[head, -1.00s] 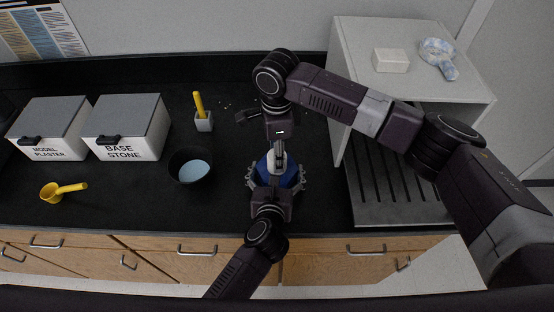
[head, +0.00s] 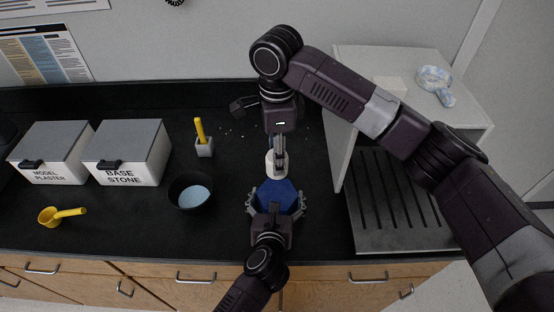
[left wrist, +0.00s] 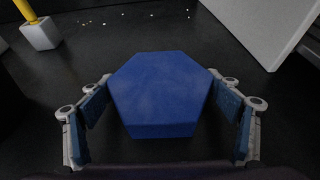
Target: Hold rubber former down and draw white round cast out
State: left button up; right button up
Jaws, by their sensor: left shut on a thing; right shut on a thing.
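The blue hexagonal rubber former (head: 279,192) sits on the black bench top. It also fills the middle of the left wrist view (left wrist: 160,90), its upper face plain. My left gripper (head: 276,203) is shut on it, one finger at each side. The white round cast (head: 276,164) shows just behind the former in the head view, seemingly above it and clear of it. My right gripper (head: 279,145) comes down from above and is shut on the cast, partly covering it. The cast does not show in the left wrist view.
A dark bowl with pale blue contents (head: 190,192) stands left of the former. A grey cabinet (head: 352,130) and ribbed tray (head: 400,237) are right.

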dwell(0.3)
pick_arm(q)
jog(key=o, duration=1.5)
jog(key=shift+c, duration=0.2)
